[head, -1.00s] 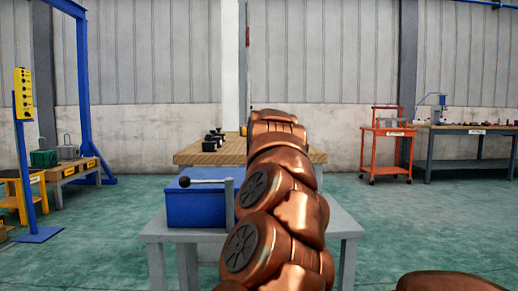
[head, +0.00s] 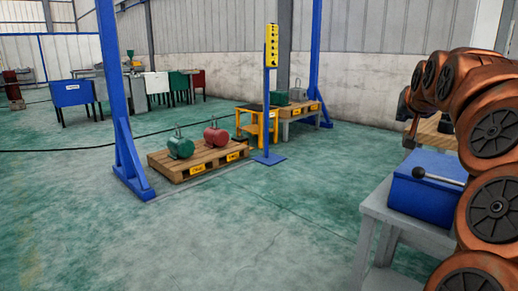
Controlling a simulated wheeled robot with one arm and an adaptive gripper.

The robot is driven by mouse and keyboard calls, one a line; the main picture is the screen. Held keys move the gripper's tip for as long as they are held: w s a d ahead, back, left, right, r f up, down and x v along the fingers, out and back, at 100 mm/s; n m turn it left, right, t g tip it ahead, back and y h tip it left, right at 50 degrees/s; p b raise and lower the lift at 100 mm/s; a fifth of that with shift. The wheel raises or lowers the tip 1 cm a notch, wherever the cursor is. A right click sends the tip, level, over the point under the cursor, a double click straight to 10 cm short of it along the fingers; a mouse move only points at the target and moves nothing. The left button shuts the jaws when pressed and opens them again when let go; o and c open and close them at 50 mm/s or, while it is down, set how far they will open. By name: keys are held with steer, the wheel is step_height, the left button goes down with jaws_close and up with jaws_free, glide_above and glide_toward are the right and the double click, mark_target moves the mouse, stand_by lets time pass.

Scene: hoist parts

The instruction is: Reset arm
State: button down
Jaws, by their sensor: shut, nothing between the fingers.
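My copper-coloured arm (head: 492,130) stands at the right of the head view and bends over at the top towards the left. My gripper (head: 404,108) seems to be the small dark end hanging down at the arm's left tip, in front of the wooden-topped table (head: 432,127). It is shut and empty. Its fingers are small and hard to make out.
A blue box (head: 420,190) with a black-knobbed lever sits on a grey table (head: 395,218) beside my arm. A pallet (head: 168,165) holds a green and a red hoist part. Green floor between is clear.

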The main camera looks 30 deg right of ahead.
steer(key=w+a+r+n+y+p, duration=0.1)
steer(key=w+a+n+y+p, duration=0.1)
steer(key=w+a+p, duration=0.4)
steer(key=w+a+r+n+y+p, duration=0.1)
steer(key=w+a+n+y+p, duration=0.15)
steer(key=a, duration=0.65)
steer(key=a+n+g+y+p, duration=0.35)
steer(key=a+p, duration=0.85)
steer(key=a, duration=1)
steer(key=s+a+n+g+p, duration=0.1)
steer(key=s+a+g+p, duration=0.2)
steer(key=s+a+p, duration=0.4)
steer(key=s+a+r+n+g+y+p, duration=0.1)
steer(key=s+a+n+g+p, duration=0.1)
steer(key=s+a+p, duration=0.5)
steer(key=s+g+p, duration=0.1)
steer(key=s+p, duration=0.2)
steer(key=s, duration=0.4)
steer(key=shift+s+a+n, duration=0.15)
steer(key=shift+s+n, duration=0.15)
